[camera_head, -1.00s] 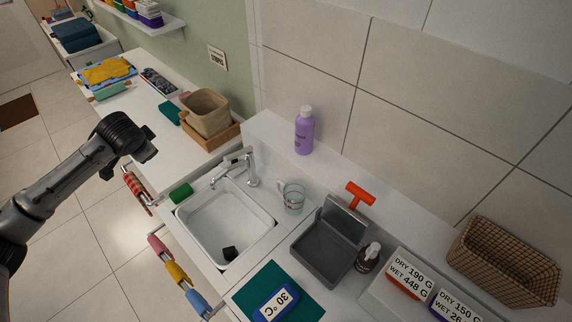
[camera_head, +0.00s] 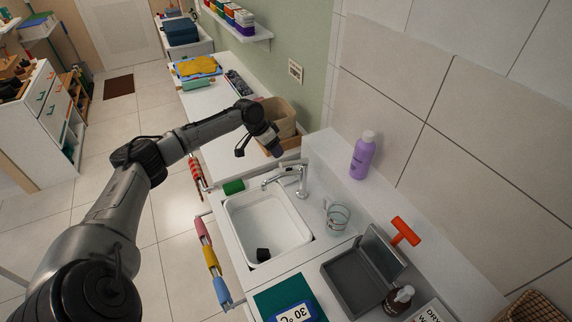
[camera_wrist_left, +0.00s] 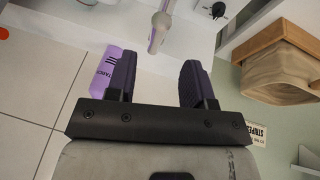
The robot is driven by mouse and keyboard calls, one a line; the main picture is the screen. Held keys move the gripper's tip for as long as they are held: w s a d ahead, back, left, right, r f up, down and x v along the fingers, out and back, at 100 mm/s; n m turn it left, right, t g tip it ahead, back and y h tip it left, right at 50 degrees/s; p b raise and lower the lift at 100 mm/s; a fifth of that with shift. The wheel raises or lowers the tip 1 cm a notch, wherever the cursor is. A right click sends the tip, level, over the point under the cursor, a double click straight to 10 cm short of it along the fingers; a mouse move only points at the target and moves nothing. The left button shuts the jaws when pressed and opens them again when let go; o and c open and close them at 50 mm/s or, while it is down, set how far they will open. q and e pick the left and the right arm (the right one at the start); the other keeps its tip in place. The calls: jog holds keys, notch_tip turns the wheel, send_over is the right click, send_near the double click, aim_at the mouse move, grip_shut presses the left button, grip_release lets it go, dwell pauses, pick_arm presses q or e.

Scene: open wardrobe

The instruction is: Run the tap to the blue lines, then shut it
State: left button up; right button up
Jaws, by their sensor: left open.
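The chrome tap (camera_head: 300,178) stands at the back edge of the white sink basin (camera_head: 226,210); no stream of water shows. It also appears beyond the fingers in the left wrist view (camera_wrist_left: 161,25). A clear measuring jug (camera_head: 337,217) stands on the counter right of the basin; I cannot make out blue lines on it or in the basin. My left gripper (camera_head: 275,150) is open and empty, above and behind the tap; its dark fingers (camera_wrist_left: 157,80) are apart in the left wrist view. A small black object (camera_head: 263,254) lies in the basin. My right gripper is not in view.
A purple bottle (camera_head: 362,156) stands on the back ledge. A beige basket (camera_head: 283,117) is beside my left gripper. A green sponge (camera_head: 233,187) lies at the basin's left corner. A grey tray (camera_head: 352,285), an orange handle (camera_head: 404,232) and a soap bottle (camera_head: 398,300) are to the right.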

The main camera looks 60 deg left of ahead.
aim_at(285, 164)
pick_arm(q)
jog(key=x, duration=0.9)
jog(key=shift+c, duration=0.4)
grip_shut()
